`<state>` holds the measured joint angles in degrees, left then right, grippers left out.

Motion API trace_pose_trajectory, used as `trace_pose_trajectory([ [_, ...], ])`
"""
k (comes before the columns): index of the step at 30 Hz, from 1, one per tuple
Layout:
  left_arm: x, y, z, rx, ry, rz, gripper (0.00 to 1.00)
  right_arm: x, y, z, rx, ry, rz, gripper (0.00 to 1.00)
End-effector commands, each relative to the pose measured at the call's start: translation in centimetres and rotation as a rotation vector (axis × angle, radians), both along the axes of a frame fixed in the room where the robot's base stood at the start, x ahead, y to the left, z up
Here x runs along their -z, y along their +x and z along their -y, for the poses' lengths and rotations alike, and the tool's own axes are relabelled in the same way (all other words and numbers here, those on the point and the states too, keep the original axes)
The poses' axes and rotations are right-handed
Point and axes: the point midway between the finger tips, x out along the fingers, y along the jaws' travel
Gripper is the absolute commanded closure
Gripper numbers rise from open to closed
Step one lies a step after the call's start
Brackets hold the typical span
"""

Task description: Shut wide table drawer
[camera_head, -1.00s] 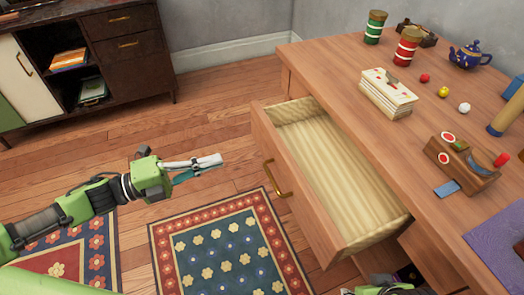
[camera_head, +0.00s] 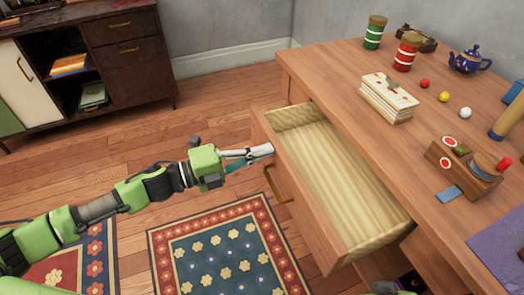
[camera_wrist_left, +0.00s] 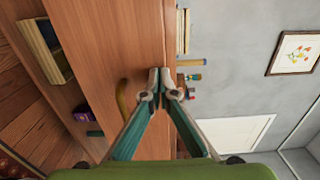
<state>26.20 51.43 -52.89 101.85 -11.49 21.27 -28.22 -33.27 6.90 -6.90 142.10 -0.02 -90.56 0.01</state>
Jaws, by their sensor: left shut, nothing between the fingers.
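The wide table drawer (camera_head: 296,195) is pulled out of the wooden table (camera_head: 335,70) and looks empty inside. Its front carries a curved brass handle (camera_head: 277,183), which also shows in the left wrist view (camera_wrist_left: 123,103). My left gripper (camera_head: 270,151) is shut and empty. Its fingertips are at the outer face of the drawer front, near the top edge and on the far side of the handle. In the left wrist view the closed fingertips (camera_wrist_left: 164,92) are in front of the wooden drawer front (camera_wrist_left: 110,45); I cannot tell whether they touch it. My right gripper is not clearly visible.
On the tabletop are a card stack (camera_head: 388,97), striped canisters (camera_head: 407,52), a blue teapot (camera_head: 469,60), small balls (camera_head: 444,97) and a wooden holder (camera_head: 463,172). A patterned rug (camera_head: 222,250) lies below. A dark cabinet (camera_head: 125,50) stands at back left. The floor between is clear.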

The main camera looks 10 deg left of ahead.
Motion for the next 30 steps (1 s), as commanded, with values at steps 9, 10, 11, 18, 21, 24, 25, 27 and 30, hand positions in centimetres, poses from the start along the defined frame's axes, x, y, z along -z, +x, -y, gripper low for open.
trace_pose_trajectory([
  [9, -0.1, 0.3, 0.5, 0.000, 0.000, 0.001, 1.00, -0.2, 0.0, 0.0, 0.000, 0.000, 0.000, 0.60],
  [10, -0.1, 0.4, 0.7, 0.001, 0.000, 0.001, 1.00, -0.3, 0.0, 0.0, 0.000, 0.000, 0.000, 0.60],
  [11, -0.2, 0.6, 1.1, 0.002, -0.002, 0.003, 1.00, -0.4, 0.0, 0.0, 0.000, 0.000, 0.000, 0.60],
  [18, -0.5, 3.2, 5.7, 0.003, -0.004, 0.003, 1.00, 1.6, 0.8, -0.1, 0.000, 0.000, -0.013, 0.60],
  [21, -0.4, 4.5, 7.9, 0.002, -0.003, 0.002, 1.00, 2.8, 1.1, -0.2, -0.001, 0.000, -0.018, 0.60],
  [24, -0.2, 5.7, 10.0, 0.002, -0.002, 0.002, 1.00, 3.4, 1.2, -0.2, -0.001, 0.000, -0.020, 0.60],
  [25, -0.2, 6.1, 10.6, 0.002, -0.002, 0.002, 1.00, 3.5, 1.2, -0.2, -0.001, 0.000, -0.020, 0.60],
  [27, -0.1, 6.7, 11.8, 0.001, -0.001, 0.002, 1.00, 3.5, 1.2, -0.2, -0.001, 0.000, -0.020, 0.60],
  [30, -0.1, 7.6, 13.1, 0.001, 0.000, 0.002, 1.00, 3.4, 1.2, -0.2, -0.002, 0.000, -0.019, 0.60],
])
